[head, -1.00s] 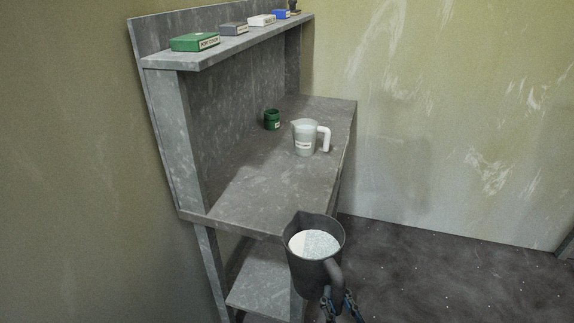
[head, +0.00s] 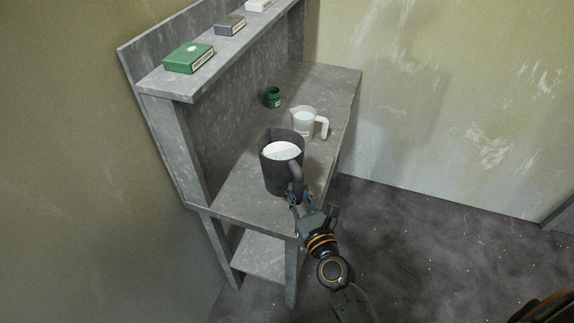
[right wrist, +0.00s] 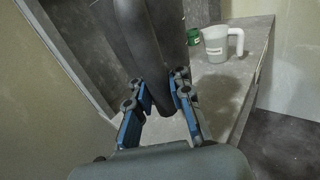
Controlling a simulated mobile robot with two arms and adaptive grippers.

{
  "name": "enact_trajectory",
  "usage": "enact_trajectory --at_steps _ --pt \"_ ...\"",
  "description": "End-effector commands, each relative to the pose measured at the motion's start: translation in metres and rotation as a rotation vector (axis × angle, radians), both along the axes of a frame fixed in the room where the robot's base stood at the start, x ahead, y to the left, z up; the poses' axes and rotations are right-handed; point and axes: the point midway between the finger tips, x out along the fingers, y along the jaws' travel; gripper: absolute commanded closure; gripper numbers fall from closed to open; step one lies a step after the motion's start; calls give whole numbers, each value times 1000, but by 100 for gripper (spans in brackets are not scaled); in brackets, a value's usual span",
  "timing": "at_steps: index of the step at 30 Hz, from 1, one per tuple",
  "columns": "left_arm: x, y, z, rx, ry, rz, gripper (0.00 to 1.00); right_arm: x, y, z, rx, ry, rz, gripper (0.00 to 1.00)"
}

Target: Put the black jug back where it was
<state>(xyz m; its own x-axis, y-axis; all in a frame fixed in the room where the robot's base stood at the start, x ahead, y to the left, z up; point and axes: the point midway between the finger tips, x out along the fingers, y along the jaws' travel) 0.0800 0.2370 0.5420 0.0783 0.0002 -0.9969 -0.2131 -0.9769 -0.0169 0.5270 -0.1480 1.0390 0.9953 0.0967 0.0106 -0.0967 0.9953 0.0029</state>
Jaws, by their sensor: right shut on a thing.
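The black jug (head: 279,172) holds white contents and is over the near part of the grey bench top in the head view, upright. I cannot tell whether its base touches the bench. My right gripper (head: 294,192) is shut on its handle. In the right wrist view the jug (right wrist: 140,40) fills the upper middle, with its handle between the blue fingers of the gripper (right wrist: 160,100). My left gripper is not in view.
A pale jug with a white handle (head: 304,121) stands behind the black jug, and a small green jar (head: 272,97) stands farther back. The bench top (head: 235,184) is bare at left. A shelf above holds a green box (head: 188,58) and other boxes.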

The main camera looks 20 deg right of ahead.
Motion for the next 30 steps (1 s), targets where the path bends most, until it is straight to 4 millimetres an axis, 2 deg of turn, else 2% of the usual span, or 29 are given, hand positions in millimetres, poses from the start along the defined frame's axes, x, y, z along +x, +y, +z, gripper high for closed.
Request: enact_trajectory --at_steps 1,5,16,19,24,30 --pt "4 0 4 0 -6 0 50 4 -1 6 1 -7 -1 100" --pt "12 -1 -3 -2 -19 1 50 18 -5 -2 0 -8 -2 100" --pt "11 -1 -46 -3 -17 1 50 91 -31 -39 0 -11 -2 100" --pt "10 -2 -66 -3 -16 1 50 102 -36 -59 1 -8 -2 100" --pt "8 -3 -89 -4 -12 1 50 119 -42 -77 0 -10 -2 100" --pt "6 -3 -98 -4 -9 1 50 128 -45 -84 3 -9 -2 100"
